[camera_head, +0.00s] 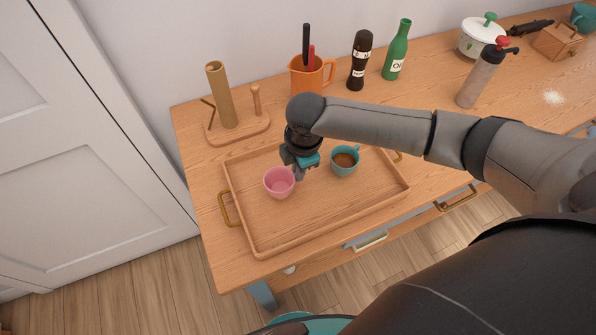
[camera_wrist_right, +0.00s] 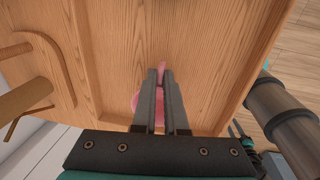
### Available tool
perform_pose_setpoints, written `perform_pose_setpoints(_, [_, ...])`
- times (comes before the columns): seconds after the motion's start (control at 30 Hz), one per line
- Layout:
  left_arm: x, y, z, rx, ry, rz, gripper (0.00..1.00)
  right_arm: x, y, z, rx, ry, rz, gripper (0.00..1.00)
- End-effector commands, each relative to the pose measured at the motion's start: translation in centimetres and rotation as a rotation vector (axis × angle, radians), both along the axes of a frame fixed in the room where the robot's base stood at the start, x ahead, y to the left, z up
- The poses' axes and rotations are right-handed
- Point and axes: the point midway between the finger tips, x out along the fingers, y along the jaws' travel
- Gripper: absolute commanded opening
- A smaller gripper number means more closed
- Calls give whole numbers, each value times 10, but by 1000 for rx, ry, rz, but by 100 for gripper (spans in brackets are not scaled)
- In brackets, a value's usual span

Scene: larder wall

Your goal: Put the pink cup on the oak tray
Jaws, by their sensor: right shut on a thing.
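The pink cup (camera_head: 279,182) is upright at the left part of the oak tray (camera_head: 330,214), inside its rim. I cannot tell whether its base touches the tray floor. My right gripper (camera_head: 292,168) is at the cup's right side, shut on it. In the right wrist view the gripper (camera_wrist_right: 160,75) fingers are closed together over the cup (camera_wrist_right: 173,104), which is mostly hidden behind them. The oak tray (camera_wrist_right: 210,50) fills much of that view. My left gripper is not in view.
A teal cup (camera_head: 344,161) with brown contents stands on the tray, right of my right gripper. Behind are a wooden stand (camera_head: 238,130), an orange jug (camera_head: 308,75), a dark mill (camera_head: 360,60) and a green bottle (camera_head: 397,50). The tray's front part is bare.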

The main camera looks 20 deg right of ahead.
Motion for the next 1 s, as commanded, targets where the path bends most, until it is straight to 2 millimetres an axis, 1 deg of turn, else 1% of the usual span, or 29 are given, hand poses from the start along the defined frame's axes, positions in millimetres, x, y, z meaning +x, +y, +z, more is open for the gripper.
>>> perform_pose_setpoints(0.03, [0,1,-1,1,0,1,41,0,0,-6,0,1,0,0])
perform_pose_setpoints(0.1, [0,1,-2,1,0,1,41,0,0,-10,1,-1,0,0])
perform_pose_setpoints(0.37, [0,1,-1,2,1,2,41,0,0,-10,0,-2,0,0])
perform_pose_setpoints(0.47, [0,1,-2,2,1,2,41,0,0,-12,0,-1,-1,0])
perform_pose_setpoints(0.5, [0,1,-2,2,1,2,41,0,0,-12,0,-1,0,13])
perform_pose_setpoints(0.73, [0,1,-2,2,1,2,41,0,0,-12,0,-1,0,39])
perform_pose_setpoints(1.0, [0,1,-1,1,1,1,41,0,0,-11,0,-1,0,40])
